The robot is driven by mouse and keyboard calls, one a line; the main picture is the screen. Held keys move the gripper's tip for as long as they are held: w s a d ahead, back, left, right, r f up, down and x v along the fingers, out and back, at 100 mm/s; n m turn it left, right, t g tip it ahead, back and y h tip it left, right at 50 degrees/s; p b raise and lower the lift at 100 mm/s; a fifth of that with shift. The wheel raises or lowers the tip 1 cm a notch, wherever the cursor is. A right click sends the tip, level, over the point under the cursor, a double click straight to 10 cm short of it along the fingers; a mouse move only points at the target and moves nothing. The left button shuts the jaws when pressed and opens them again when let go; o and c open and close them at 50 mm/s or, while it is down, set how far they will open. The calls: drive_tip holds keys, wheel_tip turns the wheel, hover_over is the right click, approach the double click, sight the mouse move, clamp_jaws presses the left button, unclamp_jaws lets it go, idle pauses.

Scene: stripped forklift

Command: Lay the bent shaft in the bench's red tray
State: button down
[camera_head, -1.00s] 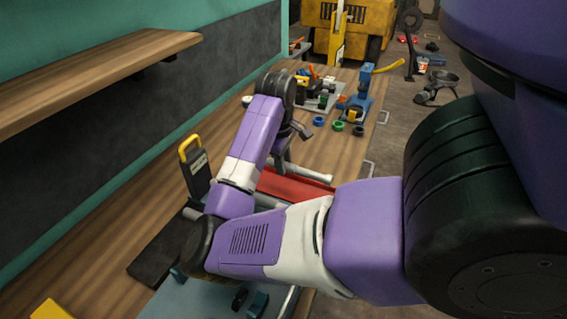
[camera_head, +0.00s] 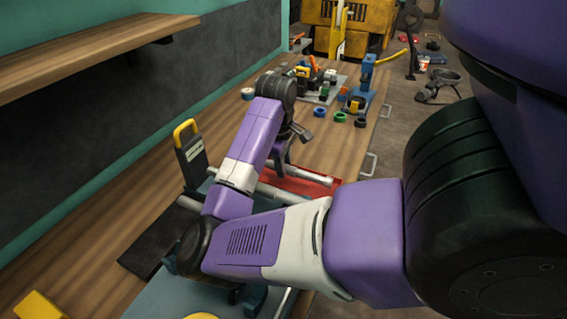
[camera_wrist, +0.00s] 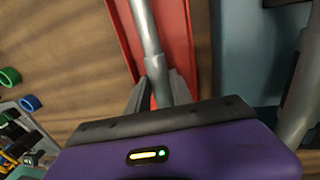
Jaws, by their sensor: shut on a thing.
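My gripper (camera_head: 282,160) is shut on the bent shaft (camera_head: 312,176), a light grey round rod. In the wrist view the shaft (camera_wrist: 146,35) runs away from between the two fingers (camera_wrist: 158,88). The red tray (camera_head: 325,188) lies on the bench, partly hidden behind my arm. In the wrist view the shaft lies across the tray's red floor (camera_wrist: 175,35) as seen from above. I cannot tell how high it is above the tray, or whether it touches. The shaft's near end and its bend are not clear.
Another grey bar (camera_head: 285,198) lies nearer than the tray; the wrist view shows a grey bar at right (camera_wrist: 300,95). A dark block with a yellow handle (camera_head: 190,152), coloured rings (camera_head: 340,116) and a blue tool (camera_head: 364,85) stand on the bench. A shelf (camera_head: 90,55) overhangs at left.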

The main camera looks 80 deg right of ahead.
drive_tip(key=shift+r, duration=0.1)
drive_tip(key=c, duration=1.1)
unclamp_jaws()
drive_tip(key=shift+o, duration=0.4)
drive_tip(key=o, duration=0.5)
drive_tip(key=shift+o, duration=0.2)
wheel_tip(320, 180, up, 8)
drive_tip(key=p, duration=0.9)
